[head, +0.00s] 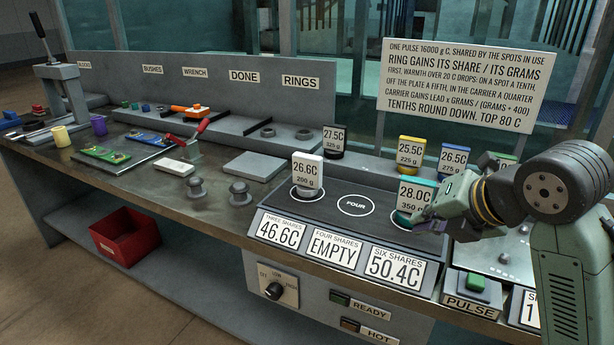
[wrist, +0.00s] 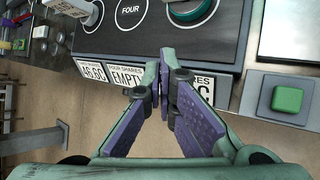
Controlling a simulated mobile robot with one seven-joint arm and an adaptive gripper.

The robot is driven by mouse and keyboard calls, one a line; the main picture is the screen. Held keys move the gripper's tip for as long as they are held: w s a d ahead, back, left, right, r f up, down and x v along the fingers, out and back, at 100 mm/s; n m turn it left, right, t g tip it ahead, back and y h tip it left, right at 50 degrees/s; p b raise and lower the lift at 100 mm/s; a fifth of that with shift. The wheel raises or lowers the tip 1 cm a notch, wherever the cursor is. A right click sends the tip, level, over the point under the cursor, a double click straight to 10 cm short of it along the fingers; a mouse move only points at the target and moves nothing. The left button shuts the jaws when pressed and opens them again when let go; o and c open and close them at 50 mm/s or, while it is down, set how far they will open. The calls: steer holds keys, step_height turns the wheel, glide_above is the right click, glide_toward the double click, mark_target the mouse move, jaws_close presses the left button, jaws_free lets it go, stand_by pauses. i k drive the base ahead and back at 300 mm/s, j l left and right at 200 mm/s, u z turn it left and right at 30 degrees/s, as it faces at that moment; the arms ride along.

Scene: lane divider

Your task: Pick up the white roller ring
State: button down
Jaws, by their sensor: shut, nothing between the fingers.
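A white tag block reading 26.6C, 200 g (head: 307,171) stands on the left spot of the dark plate, labelled three shares; the ring at its base is small and hard to make out. In the wrist view a white piece (wrist: 72,7) shows at the top left. My gripper (head: 428,216) is at the right spot, labelled six shares, beside a teal tag reading 28.0C, 350 g (head: 415,193). In the wrist view my gripper's purple fingers (wrist: 163,80) are closed together and empty, above the plate's front edge.
The middle spot (head: 355,205) is empty. Black, yellow and blue tagged rings stand behind the plate: black (head: 334,138), yellow (head: 410,150), blue (head: 454,158). The green pulse button (head: 477,283) is at the right. A sign (head: 460,85) rises behind.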

mark_target(307, 170)
steer(key=i+l+u, duration=0.85)
